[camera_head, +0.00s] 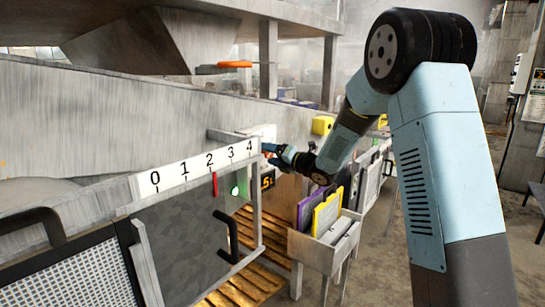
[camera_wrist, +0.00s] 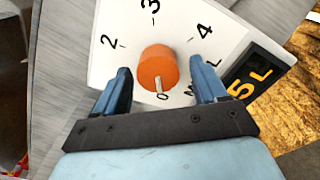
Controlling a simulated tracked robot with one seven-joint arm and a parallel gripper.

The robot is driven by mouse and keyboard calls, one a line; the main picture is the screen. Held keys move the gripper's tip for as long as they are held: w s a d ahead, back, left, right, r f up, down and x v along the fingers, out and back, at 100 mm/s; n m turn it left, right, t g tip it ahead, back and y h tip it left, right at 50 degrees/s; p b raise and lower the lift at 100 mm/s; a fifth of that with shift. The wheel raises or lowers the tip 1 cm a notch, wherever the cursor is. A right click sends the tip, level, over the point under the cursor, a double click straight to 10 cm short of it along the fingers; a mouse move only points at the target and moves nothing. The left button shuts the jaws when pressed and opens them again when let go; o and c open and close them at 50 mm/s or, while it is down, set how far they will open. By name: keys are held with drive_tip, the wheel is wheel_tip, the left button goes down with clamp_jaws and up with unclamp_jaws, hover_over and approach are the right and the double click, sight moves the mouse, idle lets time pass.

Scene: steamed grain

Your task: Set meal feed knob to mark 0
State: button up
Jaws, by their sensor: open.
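The meal feed knob (camera_wrist: 157,66) is a round orange knob on a white dial plate (camera_wrist: 108,72), in the wrist view. The numerals 2, 3 and 4 show around it, with a 0 just below it. A short white pointer line on the knob's lower edge points toward the 0. The 1 does not show. My gripper (camera_wrist: 161,84) is open, one blue finger left and one right of the knob, with gaps on both sides and nothing held. In the head view my gripper (camera_head: 272,150) is at the plate, and the knob is mostly hidden.
A dark display with yellow digits (camera_wrist: 245,85) sits right of the dial. In the head view a separate white scale (camera_head: 198,166), marked 0 to 4, has a red marker (camera_head: 214,184) near 2. A bin with purple and yellow panels (camera_head: 326,214) stands below my arm.

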drive_tip(key=shift+d, duration=0.1)
drive_tip(key=v, duration=1.3)
drive_tip(key=shift+s+d, duration=0.15)
drive_tip(key=shift+s, duration=0.1)
drive_tip(key=shift+f, duration=0.1)
